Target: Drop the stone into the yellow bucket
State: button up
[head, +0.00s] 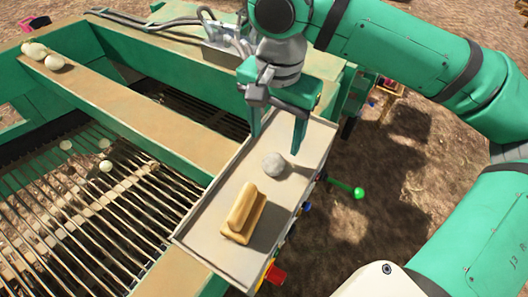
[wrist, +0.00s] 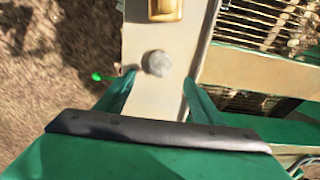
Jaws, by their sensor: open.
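The stone (head: 274,165) is a round grey lump on the light metal tray (head: 200,232). It also shows in the wrist view (wrist: 157,63), just ahead of my fingertips. My gripper (head: 276,142) is green, points down and is open and empty above the tray. In the head view its fingers are close to the stone, slightly behind it. In the wrist view the fingertips (wrist: 158,76) stand on either side, a little short of the stone. I see no yellow bucket in either view.
A tan wooden block-like object (head: 243,213) lies on the tray in front of the stone. A green machine frame with slatted bars (head: 70,215) is at left, with pale onions (head: 45,56) on its beam. A green-knobbed lever (head: 358,193) juts out at right over dirt ground.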

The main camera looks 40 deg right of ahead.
send_over(273, 160)
jog(key=f, duration=0.4)
jog(key=shift+s+d+f, duration=0.1)
jog(key=shift+s+f, duration=0.25)
jog(key=shift+w+f, duration=0.2)
jog(key=shift+f, duration=1.1)
jog(key=shift+w+f, duration=0.15)
jog(key=shift+f, duration=1.15)
jog(key=c, duration=1.5)
jog(key=shift+o, duration=0.2)
jog(key=shift+r, duration=0.1)
jog(key=shift+r, duration=0.7)
jog(key=s+a+r, duration=0.2)
jog(key=s+r, duration=0.9)
jog(key=s, duration=0.2)
jog(key=shift+s+a+r, duration=0.25)
jog(key=shift+s+a, duration=0.15)
